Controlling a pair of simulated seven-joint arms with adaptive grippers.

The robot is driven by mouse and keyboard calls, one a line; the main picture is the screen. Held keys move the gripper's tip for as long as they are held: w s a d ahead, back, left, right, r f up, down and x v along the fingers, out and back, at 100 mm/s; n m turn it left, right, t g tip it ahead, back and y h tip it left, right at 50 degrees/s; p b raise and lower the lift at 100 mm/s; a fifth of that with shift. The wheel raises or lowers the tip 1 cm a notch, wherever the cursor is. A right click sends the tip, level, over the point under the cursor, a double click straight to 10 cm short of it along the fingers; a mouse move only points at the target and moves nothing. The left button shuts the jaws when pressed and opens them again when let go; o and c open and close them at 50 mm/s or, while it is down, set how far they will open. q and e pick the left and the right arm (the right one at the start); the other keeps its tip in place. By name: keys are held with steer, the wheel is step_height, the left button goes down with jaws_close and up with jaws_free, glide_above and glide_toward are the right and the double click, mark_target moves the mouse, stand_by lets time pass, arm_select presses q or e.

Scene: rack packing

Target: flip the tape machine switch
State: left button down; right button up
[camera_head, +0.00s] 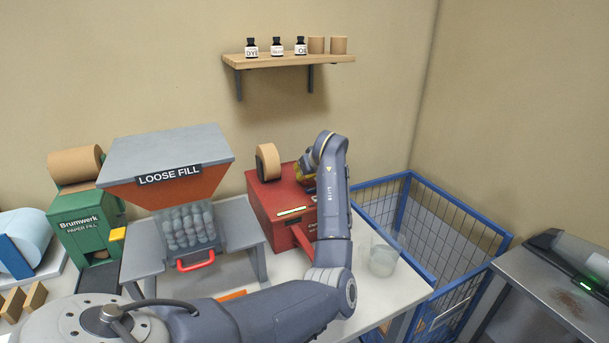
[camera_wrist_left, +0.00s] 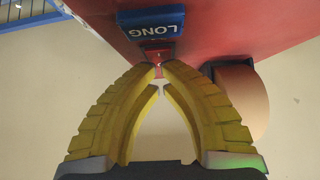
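The red tape machine (camera_head: 282,208) stands on the white table, with a roll of brown tape (camera_head: 268,162) on top. My left gripper (camera_head: 303,172) is at its right rear side, mostly hidden behind my own arm in the head view. In the left wrist view the yellow fingers (camera_wrist_left: 159,76) come together at their tips, just at a small red switch (camera_wrist_left: 158,52) beside a blue LONG label (camera_wrist_left: 152,24). The fingers look shut with nothing clearly held. Whether the tips touch the switch cannot be told. My right gripper is out of view.
A loose fill hopper (camera_head: 170,160) and a green paper fill machine (camera_head: 85,222) stand left. A clear cup (camera_head: 383,260) is right of my arm. A blue wire cage (camera_head: 440,245) stands beyond the table's right edge. A wall shelf (camera_head: 290,60) holds small bottles.

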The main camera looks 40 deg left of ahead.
mark_target(306, 181)
arm_select(q)
steer(key=r, duration=0.4)
steer(key=shift+d+r, duration=0.2)
steer(key=shift+d, duration=0.15)
steer(key=f+v, duration=0.1)
steer(key=v, duration=0.8)
steer(key=shift+s+d+r, duration=0.2)
steer(key=shift+s+d, duration=0.25)
steer(key=shift+d, duration=0.1)
